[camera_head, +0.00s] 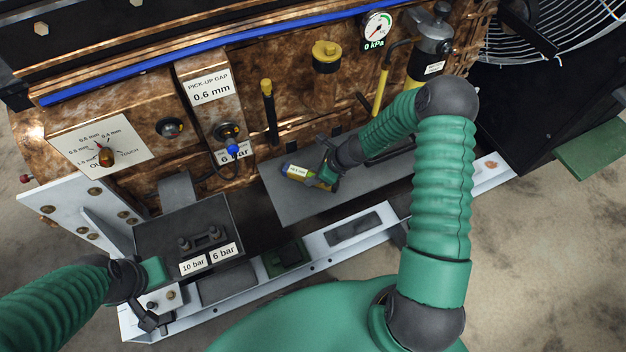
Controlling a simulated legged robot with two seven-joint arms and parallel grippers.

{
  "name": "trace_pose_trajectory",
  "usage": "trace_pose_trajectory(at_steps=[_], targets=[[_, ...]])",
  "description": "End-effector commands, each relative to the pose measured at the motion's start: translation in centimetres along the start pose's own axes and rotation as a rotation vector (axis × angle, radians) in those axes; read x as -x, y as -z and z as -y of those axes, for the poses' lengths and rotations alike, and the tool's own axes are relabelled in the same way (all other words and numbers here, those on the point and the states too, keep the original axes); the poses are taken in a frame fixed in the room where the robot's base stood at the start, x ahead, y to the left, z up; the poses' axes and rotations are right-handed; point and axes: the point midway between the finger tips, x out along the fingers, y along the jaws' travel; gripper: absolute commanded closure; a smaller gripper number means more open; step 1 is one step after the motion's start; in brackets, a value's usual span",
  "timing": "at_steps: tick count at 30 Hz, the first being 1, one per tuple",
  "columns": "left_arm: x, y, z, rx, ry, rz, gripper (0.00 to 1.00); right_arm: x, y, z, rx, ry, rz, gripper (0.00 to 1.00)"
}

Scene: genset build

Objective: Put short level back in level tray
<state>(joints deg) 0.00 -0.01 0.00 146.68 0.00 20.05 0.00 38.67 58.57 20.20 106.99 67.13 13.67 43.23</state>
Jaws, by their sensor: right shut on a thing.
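The short level (298,172) is a small bar with yellow and blue parts and a pale label. My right gripper (322,178) is shut on it, over a flat grey plate (305,205) beside the engine. I cannot tell whether the level touches the plate. No tray is labelled as the level tray; a shallow dark recess (354,228) in the white rail lies in front of the plate. My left gripper (150,316) is low at the left, by the near end of the rail, and its jaw opening is unclear.
The copper-coloured engine (300,105) fills the back. A dark box (185,238) with 10 bar and 6 bar labels stands at the left. The white rail (320,262) runs across the front. A fan guard (550,30) is at the top right.

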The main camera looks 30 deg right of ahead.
Motion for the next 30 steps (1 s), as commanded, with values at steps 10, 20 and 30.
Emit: trace_pose_trajectory(at_steps=[10,20,30], targets=[[-1.2,-0.3,0.0,0.0,0.0,0.0,0.46,-0.8,0.4,-0.2,-0.004,0.004,-0.002,0.59],[-1.2,-0.3,0.0,0.0,0.0,0.0,0.46,-0.8,0.4,-0.2,-0.004,0.003,0.0,0.48],[1.6,0.4,0.0,0.0,0.0,0.0,0.46,5.2,0.1,-0.1,-0.004,0.007,0.0,0.48]])
